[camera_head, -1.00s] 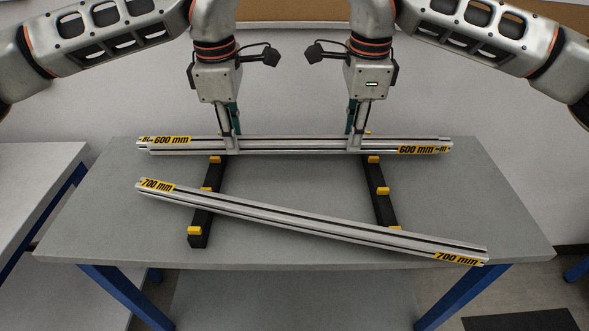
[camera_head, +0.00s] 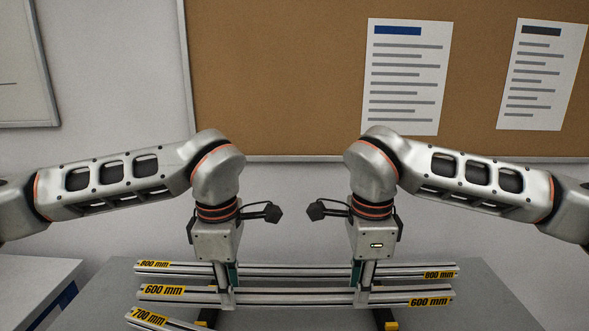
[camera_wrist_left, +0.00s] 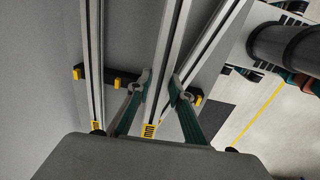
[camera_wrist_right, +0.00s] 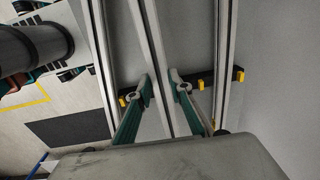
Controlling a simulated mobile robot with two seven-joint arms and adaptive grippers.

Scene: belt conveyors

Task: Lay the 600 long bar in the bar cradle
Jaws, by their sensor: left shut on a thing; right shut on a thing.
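The 600 mm bar (camera_head: 295,297), silver with yellow end labels, lies crosswise in the head view. My left gripper (camera_head: 226,302) is shut on it left of its middle, and my right gripper (camera_head: 362,302) is shut on it right of its middle. Both wrist views show the bar (camera_wrist_left: 168,60) between the fingers, also in the right wrist view (camera_wrist_right: 150,50). The black cradle with yellow stops (camera_wrist_left: 120,78) passes beneath the bars. It also shows in the right wrist view (camera_wrist_right: 203,76). The gap under the held bar is hard to judge.
The 800 mm bar (camera_head: 300,270) lies behind the held bar. The 700 mm bar (camera_head: 160,322) lies in front at an angle, mostly below the head picture. The grey table (camera_head: 482,290) has bare room at the right. A pinboard (camera_head: 280,80) hangs behind.

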